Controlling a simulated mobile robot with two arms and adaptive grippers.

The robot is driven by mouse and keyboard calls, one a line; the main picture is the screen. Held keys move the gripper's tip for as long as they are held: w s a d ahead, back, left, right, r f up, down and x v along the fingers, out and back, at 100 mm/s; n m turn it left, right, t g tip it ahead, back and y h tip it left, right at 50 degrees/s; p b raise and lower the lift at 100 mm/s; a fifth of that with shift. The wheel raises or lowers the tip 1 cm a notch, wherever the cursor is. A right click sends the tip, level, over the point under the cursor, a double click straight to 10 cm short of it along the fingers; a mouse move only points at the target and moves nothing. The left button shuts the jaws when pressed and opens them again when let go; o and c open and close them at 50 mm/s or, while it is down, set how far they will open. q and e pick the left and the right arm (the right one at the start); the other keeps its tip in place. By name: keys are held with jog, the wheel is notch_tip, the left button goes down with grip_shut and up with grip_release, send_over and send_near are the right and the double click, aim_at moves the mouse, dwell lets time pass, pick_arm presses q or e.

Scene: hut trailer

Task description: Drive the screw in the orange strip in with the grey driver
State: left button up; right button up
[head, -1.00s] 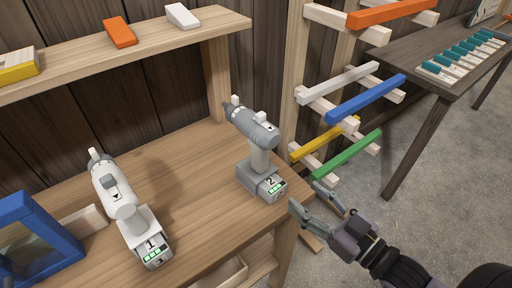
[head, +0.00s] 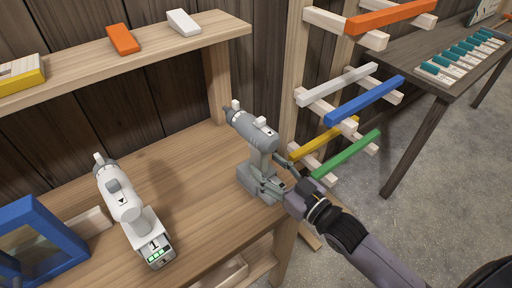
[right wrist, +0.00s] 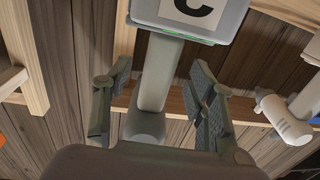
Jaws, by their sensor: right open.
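An orange strip (head: 390,16) lies across the top pegs of the wall rack. I cannot make out a screw in it. My left gripper is not in view.
A white driver (head: 123,203) marked 1 stands left on the bench (head: 190,190), beside a blue frame (head: 48,222). A shelf (head: 75,68) above holds small blocks. White, blue, yellow and green strips lie lower on the rack. A dark table stands at the right.

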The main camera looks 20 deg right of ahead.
aim_at(256, 156)
jog(key=shift+w+a+r, duration=0.15)
jog(key=shift+w+r, duration=0.05)
jog(key=shift+w, duration=0.2)
jog(key=p+x, duration=0.1)
jog(key=x, duration=0.2)
jog(key=shift+w+a, duration=0.1)
jog(key=shift+w, duration=0.15)
jog(key=shift+w+a+p, duration=0.2)
jog(key=shift+w+p, duration=0.1)
jog(key=shift+w, duration=0.1)
jog(key=shift+s, duration=0.1)
jog(key=shift+c, duration=0.7)
grip_shut()
